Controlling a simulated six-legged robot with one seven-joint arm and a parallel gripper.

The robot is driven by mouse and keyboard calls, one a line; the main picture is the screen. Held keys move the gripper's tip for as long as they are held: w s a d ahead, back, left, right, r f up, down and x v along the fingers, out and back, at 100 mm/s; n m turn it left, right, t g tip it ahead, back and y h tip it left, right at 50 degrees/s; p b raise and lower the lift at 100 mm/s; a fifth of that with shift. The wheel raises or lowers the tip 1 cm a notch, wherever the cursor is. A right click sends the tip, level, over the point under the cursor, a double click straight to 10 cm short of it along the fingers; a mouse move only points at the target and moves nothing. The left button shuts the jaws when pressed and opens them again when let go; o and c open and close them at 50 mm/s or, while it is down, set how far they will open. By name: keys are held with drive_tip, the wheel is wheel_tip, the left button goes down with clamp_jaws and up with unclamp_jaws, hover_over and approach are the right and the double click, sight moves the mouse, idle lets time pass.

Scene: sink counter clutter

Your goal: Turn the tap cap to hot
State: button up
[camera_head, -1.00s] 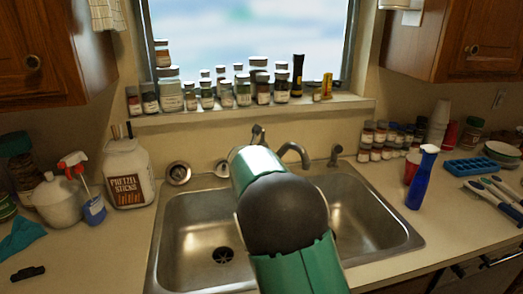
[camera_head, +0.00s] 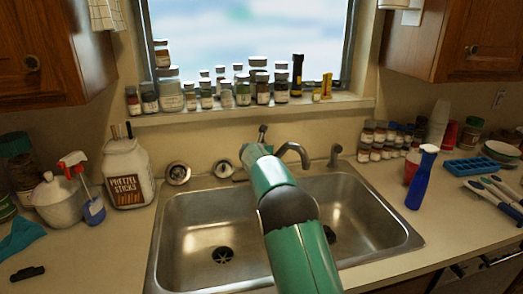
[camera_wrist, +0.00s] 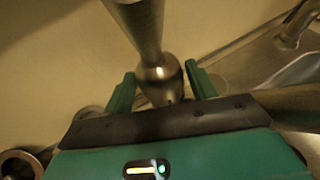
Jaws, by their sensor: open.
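The tap cap (camera_wrist: 160,84) is a rounded metal piece with a thick metal lever (camera_wrist: 143,25) rising from it, seen close in the wrist view. My gripper (camera_wrist: 160,70) is open, with one green finger on each side of the cap. A gap shows between the cap and the right finger; contact on the left is unclear. In the head view the lever tip (camera_head: 262,132) shows behind the end of my arm, which hides the cap and my fingers. The curved spout (camera_head: 296,149) is just right of it.
The double sink (camera_head: 190,240) lies below my arm. A side fitting (camera_head: 335,154) stands right of the spout, and round metal strainers (camera_head: 177,173) lie to the left. Several jars (camera_head: 243,92) line the sill.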

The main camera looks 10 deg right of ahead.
drive_tip(key=c, duration=0.7)
drive_tip(key=shift+w+a+m+g+h, duration=0.15)
drive_tip(key=shift+m+g+h, duration=0.25)
drive_tip(key=shift+m+h, duration=0.45)
drive_tip(key=shift+r+m+g+h, duration=0.1)
drive_tip(key=shift+m+g+h, duration=1)
drive_tip(key=shift+m+h, duration=0.35)
drive_tip(key=o, duration=0.7)
